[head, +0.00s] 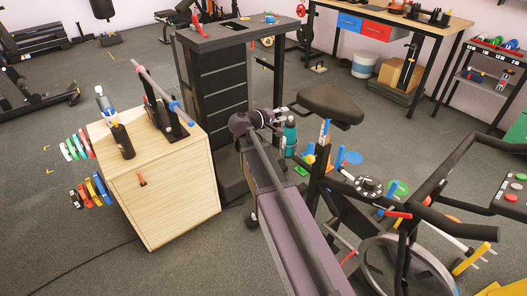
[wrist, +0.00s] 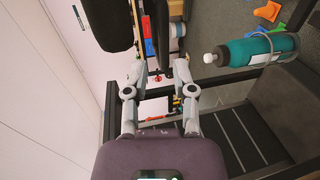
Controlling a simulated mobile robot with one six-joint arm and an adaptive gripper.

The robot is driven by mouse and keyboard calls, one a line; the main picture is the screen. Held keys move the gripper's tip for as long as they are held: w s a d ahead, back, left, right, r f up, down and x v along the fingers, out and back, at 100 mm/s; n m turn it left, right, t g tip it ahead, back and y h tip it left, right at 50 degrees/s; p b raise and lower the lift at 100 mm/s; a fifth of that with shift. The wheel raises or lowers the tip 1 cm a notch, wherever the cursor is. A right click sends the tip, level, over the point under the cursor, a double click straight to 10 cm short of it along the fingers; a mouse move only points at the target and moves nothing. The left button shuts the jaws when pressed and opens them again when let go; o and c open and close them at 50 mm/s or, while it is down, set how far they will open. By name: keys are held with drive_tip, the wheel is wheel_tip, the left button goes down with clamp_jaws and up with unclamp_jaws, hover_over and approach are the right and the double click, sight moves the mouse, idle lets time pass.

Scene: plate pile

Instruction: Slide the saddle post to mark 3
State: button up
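The dark saddle (head: 333,103) sits on the exercise bike, right of centre in the head view. Below it is the saddle post (head: 323,133), with a small blue and white strip. Mark numbers are too small to read. My gripper (head: 293,110) is just left of the saddle, close to its underside. In the wrist view my gripper (wrist: 157,72) has its two fingers spread, with nothing visibly held between them. A black padded shape at the top left, likely the saddle (wrist: 107,22), is beyond the left finger. I cannot tell whether the fingers touch anything.
A teal bottle (head: 290,136) stands beside the bike, close to my gripper; it also shows in the wrist view (wrist: 262,50). A dark drawer tower (head: 213,95) is behind my arm. A wooden cabinet (head: 165,185) stands left. The bike's handlebar (head: 450,165) is at right.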

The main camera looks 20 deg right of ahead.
drive_tip(key=s+a+m+g+y+p, duration=0.2)
drive_tip(key=s+a+y+p, duration=0.4)
drive_tip(key=s+p, duration=0.2)
drive_tip(key=s+a+r+m+g+y+p, duration=0.1)
drive_tip(key=s+a+g+y+p, duration=0.2)
drive_tip(key=s+a+y+p, duration=0.3)
drive_tip(key=shift+s+a+r+m+p, duration=0.35)
drive_tip(key=shift+s+a+p, duration=0.45)
drive_tip(key=shift+s, duration=2.05)
drive_tip(key=shift+f, duration=0.1)
wheel_tip(320, 180, up, 5)
drive_tip(key=s+a+y+p, duration=0.2)
drive_tip(key=s+p, duration=0.1)
drive_tip(key=p, duration=0.2)
drive_tip(key=shift+a+y, duration=0.3)
drive_tip(key=shift+a, duration=0.1)
idle(1.9)
